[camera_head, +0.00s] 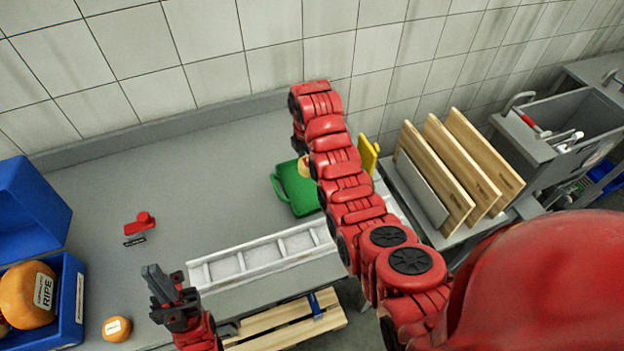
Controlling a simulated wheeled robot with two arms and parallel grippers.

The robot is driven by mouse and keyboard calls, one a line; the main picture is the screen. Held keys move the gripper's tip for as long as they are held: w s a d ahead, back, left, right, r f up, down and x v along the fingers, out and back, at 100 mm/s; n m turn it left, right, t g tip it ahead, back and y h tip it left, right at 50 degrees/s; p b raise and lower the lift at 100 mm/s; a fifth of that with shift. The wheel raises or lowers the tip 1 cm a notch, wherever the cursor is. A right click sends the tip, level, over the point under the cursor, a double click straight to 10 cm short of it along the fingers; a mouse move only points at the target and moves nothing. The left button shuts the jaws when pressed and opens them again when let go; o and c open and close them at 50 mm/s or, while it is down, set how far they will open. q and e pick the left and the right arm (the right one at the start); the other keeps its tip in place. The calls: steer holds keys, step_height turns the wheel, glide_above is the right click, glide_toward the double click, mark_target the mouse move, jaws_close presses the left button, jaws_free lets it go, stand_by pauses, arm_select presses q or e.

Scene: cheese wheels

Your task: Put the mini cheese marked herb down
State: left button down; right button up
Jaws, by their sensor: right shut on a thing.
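My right arm reaches up the middle of the view and bends down at its far end. My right gripper (300,146) is mostly hidden behind its own links. It is shut on a small pale-yellow mini cheese (304,168), of which only an edge shows, over or beside a green tray (290,190). No mark on this cheese can be read. My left gripper (165,283) is at the lower left, pointing up, with nothing seen in it; its finger gap is unclear. An orange mini cheese (116,329) with a pale, unreadable label lies on the grey counter (215,165) at the lower left.
A blue crate (72,300) holds a large orange cheese (28,295) labelled RIPE. A red tool (140,222) lies near it. A white divided rack (262,258) lies along the front edge. Wooden boards (455,160) stand at right, beside a yellow object (369,155). The back-left counter is clear.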

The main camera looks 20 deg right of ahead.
mark_target(308, 186)
step_height(308, 186, down, 3)
steer(key=shift+f+p, duration=0.1)
steer(key=shift+p, duration=0.8)
steer(key=shift+f, duration=0.4)
steer(key=shift+f+p, duration=0.65)
steer(key=shift+f, duration=1.15)
steer(key=shift+f, duration=0.15)
steer(key=o, duration=1.4)
